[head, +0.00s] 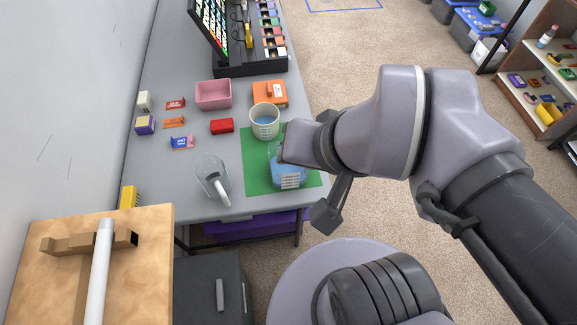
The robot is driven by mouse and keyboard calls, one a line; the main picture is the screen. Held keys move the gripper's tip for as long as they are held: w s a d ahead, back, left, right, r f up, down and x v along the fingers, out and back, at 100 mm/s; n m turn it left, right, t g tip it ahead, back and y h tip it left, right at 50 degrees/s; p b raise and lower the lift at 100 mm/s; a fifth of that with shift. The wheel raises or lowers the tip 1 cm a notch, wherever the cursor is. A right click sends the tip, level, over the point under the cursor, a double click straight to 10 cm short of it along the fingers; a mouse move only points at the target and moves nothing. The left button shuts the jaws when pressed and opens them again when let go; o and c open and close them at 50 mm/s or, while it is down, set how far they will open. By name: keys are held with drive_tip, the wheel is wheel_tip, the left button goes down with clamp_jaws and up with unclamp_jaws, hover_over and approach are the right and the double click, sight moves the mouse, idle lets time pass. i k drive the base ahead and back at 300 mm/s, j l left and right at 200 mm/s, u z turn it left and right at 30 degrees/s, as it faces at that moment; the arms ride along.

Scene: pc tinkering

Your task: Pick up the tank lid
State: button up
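A clear tank with blue in it and a pale label (290,178) stands on a green mat (255,150) near the front right of the grey desk. My gripper (300,145) is over the tank's upper part and hides it. I cannot make out the tank lid; the top of the tank is behind my gripper. The fingertips do not show, so I cannot tell whether they are open, or touching anything.
A cup of blue liquid (264,121) stands just behind the tank. A glass pitcher (212,180) stands to the left. A red box (222,126), pink bin (213,95) and orange box (269,93) lie farther back. The desk's right edge is close.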

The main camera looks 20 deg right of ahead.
sight(269, 91)
drive_tip(key=i+l, duration=0.15)
drive_tip(key=l, duration=0.2)
drive_tip(key=i+l, duration=0.15)
drive_tip(key=l, duration=0.25)
drive_tip(key=i+l, duration=0.15)
drive_tip(key=l, duration=0.2)
drive_tip(key=i+l, duration=0.15)
drive_tip(key=l, duration=0.2)
drive_tip(key=i+l, duration=0.1)
drive_tip(key=i, duration=0.25)
drive_tip(key=i+l, duration=0.15)
drive_tip(key=i, duration=0.2)
drive_tip(key=z, duration=0.05)
